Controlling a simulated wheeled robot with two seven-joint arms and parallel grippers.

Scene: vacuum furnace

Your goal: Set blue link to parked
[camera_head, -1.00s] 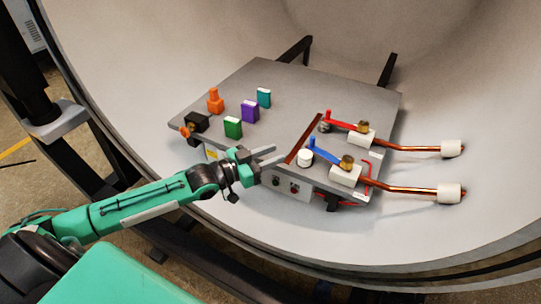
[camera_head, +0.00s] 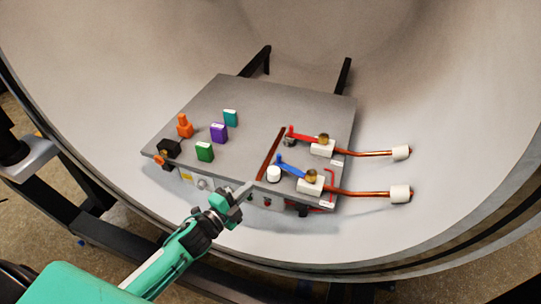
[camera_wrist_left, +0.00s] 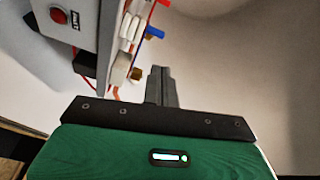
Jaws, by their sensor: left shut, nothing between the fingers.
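The blue link (camera_head: 292,166) is a flat bar on the grey plate. Its right end sits at a brass nut (camera_head: 311,177) on a white block. Its free left end has a small upright tab and lies just behind a white round post (camera_head: 273,173), apart from it as far as I can see. My left gripper (camera_head: 250,187) is shut and empty at the plate's front edge, left of the white post. In the left wrist view its fingers (camera_wrist_left: 161,86) are together, and the blue link (camera_wrist_left: 153,32) shows beyond them. My right gripper is not in view.
A red link (camera_head: 306,135) lies behind the blue one, with copper pipes (camera_head: 360,194) to the right. The curved chamber wall surrounds the plate.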

